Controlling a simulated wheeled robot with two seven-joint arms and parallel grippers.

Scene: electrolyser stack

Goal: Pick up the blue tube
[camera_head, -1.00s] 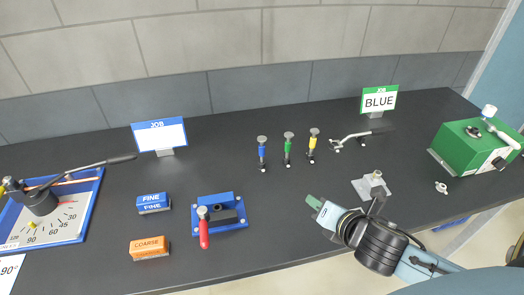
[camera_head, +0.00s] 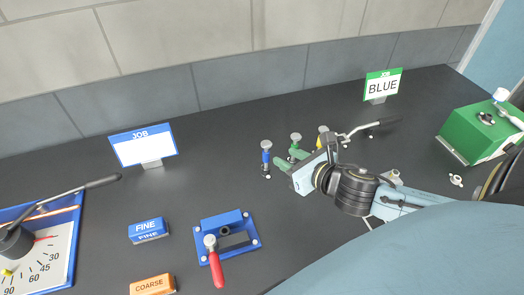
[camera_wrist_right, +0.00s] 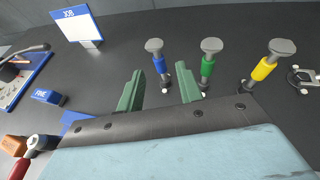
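The blue tube (camera_head: 266,157) stands upright on the dark bench, with a grey disc-shaped top. It also shows in the right wrist view (camera_wrist_right: 159,65), beyond the gap between the fingertips. My right gripper (camera_head: 285,160) is open and empty, its green fingers pointing at the blue tube from the right and near side. In the right wrist view the green fingers (camera_wrist_right: 160,90) are clearly spread apart. A green tube (camera_wrist_right: 208,66) stands beyond the right-hand finger, and a yellow tube (camera_wrist_right: 264,68) stands farther right. My left gripper is not in view.
A lever tool (camera_head: 357,131) lies right of the tubes. A blue clamp fixture (camera_head: 242,257) with a red handle, a FINE block (camera_head: 148,230) and a COARSE block (camera_head: 152,285) are at the near left. Bench between blue sign and tubes is clear.

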